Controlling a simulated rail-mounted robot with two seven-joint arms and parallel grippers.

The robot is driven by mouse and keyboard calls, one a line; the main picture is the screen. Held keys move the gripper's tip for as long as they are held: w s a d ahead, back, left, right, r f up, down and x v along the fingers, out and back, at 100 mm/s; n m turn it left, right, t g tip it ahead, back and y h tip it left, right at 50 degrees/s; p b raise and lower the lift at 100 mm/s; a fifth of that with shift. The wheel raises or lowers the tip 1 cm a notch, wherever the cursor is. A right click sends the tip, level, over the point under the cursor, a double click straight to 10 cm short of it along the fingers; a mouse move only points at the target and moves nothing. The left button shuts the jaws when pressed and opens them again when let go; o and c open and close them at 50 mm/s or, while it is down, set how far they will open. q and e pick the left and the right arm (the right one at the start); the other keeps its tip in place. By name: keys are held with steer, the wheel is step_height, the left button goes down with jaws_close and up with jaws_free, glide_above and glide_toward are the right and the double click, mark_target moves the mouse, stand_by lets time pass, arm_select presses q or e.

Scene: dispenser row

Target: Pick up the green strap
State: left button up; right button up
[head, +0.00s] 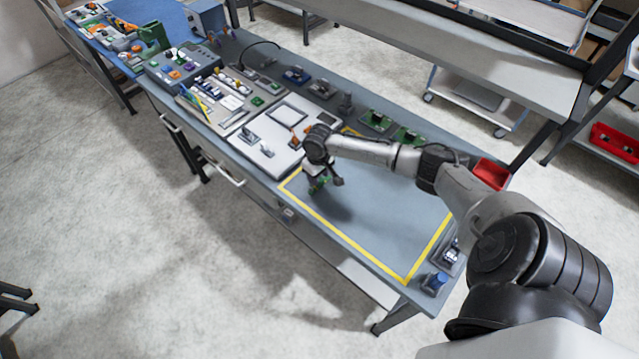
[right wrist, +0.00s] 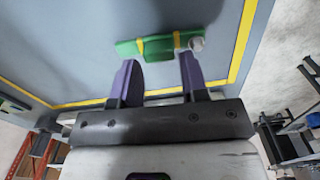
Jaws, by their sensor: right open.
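The green strap (right wrist: 160,46) shows in the right wrist view as a green piece with yellow bands and a pale round end at its right. In the head view a small patch of green (head: 317,185) shows under my right gripper, inside the yellow-outlined area of the bench; the gripper partly hides it. My right gripper (right wrist: 158,62) is open, its two purple fingers apart and pointing at the strap. The fingertips are at the strap's near side; I cannot tell whether they touch it. My left gripper is not in view.
The blue-grey bench (head: 375,215) is mostly bare inside the yellow outline. Left of it lie a white panel (head: 285,130) and boxes with switches (head: 180,68). Green circuit boards (head: 376,120) line the back. A red bin (head: 490,173) is beyond my right arm.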

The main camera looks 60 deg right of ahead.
steer(key=shift+f, duration=1.05)
steer(key=c, duration=0.6)
steer(key=shift+r, duration=0.15)
step_height(320, 180, up, 4)
steer(key=shift+s+d+r, duration=0.1)
steer(key=shift+s+d+r+p, duration=0.4)
steer(key=shift+s+r, duration=0.7)
steer(key=shift+s, duration=0.75)
steer(key=shift+s+d+r+p, duration=0.25)
steer(key=shift+s+d+r, duration=0.35)
steer(key=shift+s+r, duration=0.85)
steer(key=shift+s+d+r+p, duration=0.3)
steer(key=shift+s+d+r, duration=0.3)
steer(key=shift+s, duration=1.6)
